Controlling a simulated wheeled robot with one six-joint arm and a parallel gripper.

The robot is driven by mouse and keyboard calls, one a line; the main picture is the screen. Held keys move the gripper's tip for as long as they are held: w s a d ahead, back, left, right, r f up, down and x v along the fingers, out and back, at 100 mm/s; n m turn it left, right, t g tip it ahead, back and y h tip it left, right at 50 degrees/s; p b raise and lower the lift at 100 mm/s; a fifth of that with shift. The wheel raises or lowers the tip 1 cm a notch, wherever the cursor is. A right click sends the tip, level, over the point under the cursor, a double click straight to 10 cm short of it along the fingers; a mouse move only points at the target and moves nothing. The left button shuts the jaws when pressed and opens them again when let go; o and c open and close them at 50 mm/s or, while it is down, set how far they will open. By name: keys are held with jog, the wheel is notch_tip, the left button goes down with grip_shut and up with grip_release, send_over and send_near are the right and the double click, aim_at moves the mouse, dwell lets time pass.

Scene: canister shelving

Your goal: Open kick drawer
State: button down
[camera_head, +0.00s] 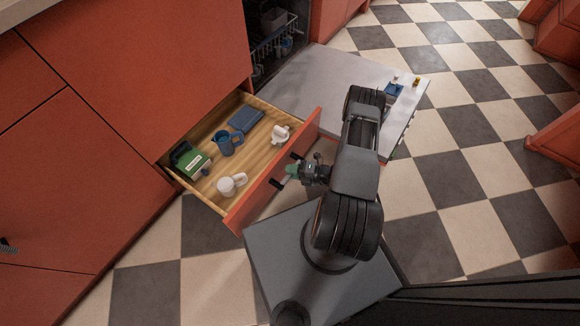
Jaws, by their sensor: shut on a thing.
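The kick drawer (273,180) is pulled well out of the orange-red cabinet, with its wooden inside showing. Its dark handle (276,184) is on the front face, partly hidden by my gripper. My gripper (292,171) is at the drawer front, shut on the handle. In the drawer lie a green box with a white label (188,160), a blue mug (228,144), a flat blue item (246,119) and two white mugs, one near the front (229,185) and one at the far right (280,134).
An open dishwasher door (320,75) lies flat beyond the drawer, with a blue item (393,91) and a small yellow item (416,82) at its edge. A dish rack (272,42) shows inside. Checkered floor (470,140) is clear at the right.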

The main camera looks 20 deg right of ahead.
jog(key=shift+s, duration=0.2)
jog(key=c, duration=1)
grip_release()
jog(key=shift+w, duration=0.1)
jog(key=p+v, duration=0.2)
jog(key=v, duration=1.2)
jog(key=shift+p, duration=0.3)
